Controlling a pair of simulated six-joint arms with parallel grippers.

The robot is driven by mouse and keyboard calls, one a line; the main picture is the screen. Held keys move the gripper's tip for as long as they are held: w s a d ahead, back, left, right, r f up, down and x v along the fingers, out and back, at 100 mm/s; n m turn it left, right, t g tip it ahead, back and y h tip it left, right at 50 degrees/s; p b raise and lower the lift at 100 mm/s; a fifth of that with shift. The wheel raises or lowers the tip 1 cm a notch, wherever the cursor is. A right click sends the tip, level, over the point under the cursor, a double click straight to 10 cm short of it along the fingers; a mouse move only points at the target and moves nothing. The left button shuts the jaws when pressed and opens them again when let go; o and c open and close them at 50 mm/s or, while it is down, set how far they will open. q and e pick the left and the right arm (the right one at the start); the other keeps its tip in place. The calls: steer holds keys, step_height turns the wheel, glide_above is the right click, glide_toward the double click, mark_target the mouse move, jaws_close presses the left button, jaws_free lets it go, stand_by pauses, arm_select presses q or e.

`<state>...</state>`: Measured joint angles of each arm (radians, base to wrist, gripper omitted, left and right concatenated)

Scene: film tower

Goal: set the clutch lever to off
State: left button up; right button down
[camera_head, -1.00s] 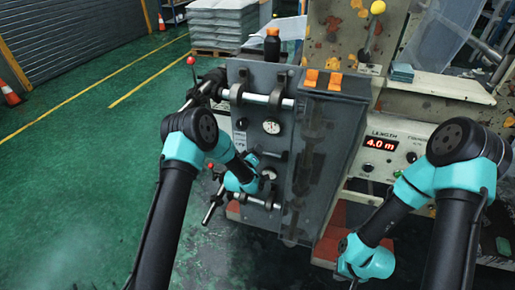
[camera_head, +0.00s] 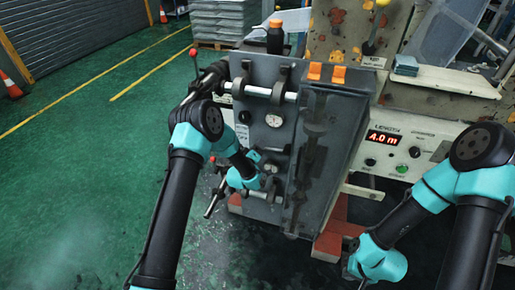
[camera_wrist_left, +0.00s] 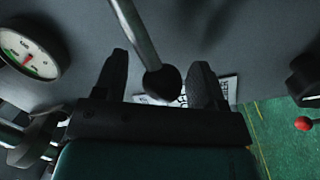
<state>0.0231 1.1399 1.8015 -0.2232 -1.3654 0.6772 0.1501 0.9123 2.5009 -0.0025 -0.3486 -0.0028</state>
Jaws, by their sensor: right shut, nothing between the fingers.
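A metal lever with a round black knob (camera_wrist_left: 162,84) hangs in front of the grey panel in the left wrist view. My left gripper (camera_wrist_left: 160,82) is open, with one finger on each side of the knob and gaps showing. A white label lies behind it, partly hidden, and I cannot read which lever this is. In the head view my left wrist (camera_head: 243,172) is at the lower front of the grey machine panel (camera_head: 262,68), and its fingers are hidden there. My right gripper (camera_head: 362,280) is shut, low at the machine's front right; its fingertips are barely visible.
A round dial gauge (camera_wrist_left: 28,52) is left of the fingers. A red knob (camera_wrist_left: 303,123) shows at the right. A yellow-knobbed lever (camera_head: 381,5) stands at the back right, above the length display (camera_head: 384,138). Green floor (camera_head: 80,170) is clear at left.

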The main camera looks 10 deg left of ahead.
arm_select(q)
steer(key=v, duration=1.7)
steer(key=shift+s, duration=0.2)
steer(key=shift+f, duration=0.1)
steer(key=s+f+m+g, duration=0.4)
steer(key=s+f+g, duration=0.5)
steer(key=s+f+m+g, duration=0.1)
steer(key=s+m+g, duration=0.2)
steer(key=s+g, duration=0.5)
steer(key=s, duration=0.6)
steer(key=shift+s+a+f, duration=0.2)
steer(key=shift+s+f, duration=0.05)
steer(key=shift+s, duration=0.15)
stand_by(1.0)
